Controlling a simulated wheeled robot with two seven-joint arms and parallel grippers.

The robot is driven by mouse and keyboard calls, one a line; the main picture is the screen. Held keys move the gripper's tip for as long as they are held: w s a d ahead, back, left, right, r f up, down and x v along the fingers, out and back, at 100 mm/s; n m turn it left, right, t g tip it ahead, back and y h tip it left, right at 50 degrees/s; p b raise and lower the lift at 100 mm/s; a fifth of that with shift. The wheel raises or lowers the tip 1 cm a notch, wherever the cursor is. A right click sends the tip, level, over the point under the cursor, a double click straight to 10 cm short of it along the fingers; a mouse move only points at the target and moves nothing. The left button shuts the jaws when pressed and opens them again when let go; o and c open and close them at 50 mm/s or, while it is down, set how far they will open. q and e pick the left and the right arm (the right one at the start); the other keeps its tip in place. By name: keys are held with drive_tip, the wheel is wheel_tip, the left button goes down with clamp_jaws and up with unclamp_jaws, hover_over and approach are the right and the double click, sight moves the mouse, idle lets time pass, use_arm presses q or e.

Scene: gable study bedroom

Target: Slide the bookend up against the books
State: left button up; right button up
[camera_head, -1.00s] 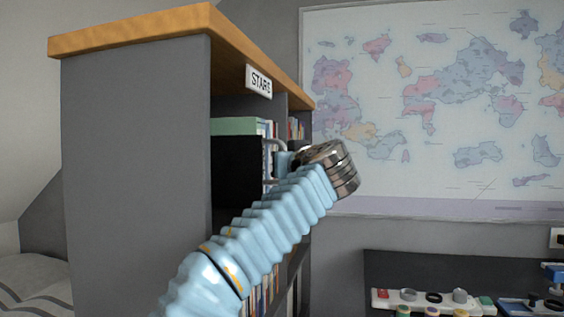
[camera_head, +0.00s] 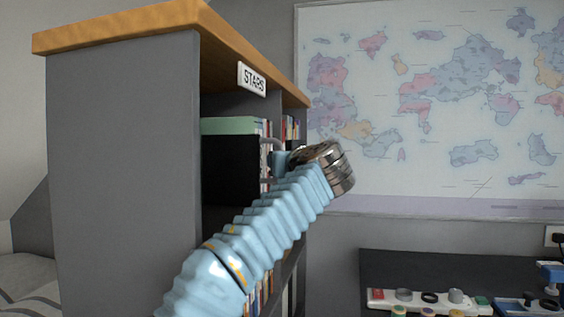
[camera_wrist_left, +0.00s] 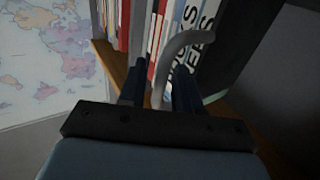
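The bookend looks like a black block (camera_head: 228,170) with a green top, standing on a shelf just inside the bookcase's near side. A grey curved handle (camera_wrist_left: 186,42) sticks out at its front; it partly shows in the head view (camera_head: 274,143). The books (camera_head: 287,128) stand beyond it, partly hidden by my arm; their spines show in the left wrist view (camera_wrist_left: 160,35), some with large letters. My left gripper (camera_wrist_left: 159,88) has its two dark fingers apart, one on each side of the handle, with slim gaps visible. My right gripper is out of view.
The grey bookcase (camera_head: 120,170) has a wooden top (camera_head: 120,26) and a "STARS" sign (camera_head: 253,79) above the shelf opening. A dark bench (camera_head: 400,270) with small parts stands at lower right. A wall map (camera_head: 430,100) hangs behind.

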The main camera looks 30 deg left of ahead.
use_arm(q)
drive_tip(key=b+v, duration=0.3)
drive_tip(key=v, duration=1.1)
drive_tip(key=shift+b, duration=0.3)
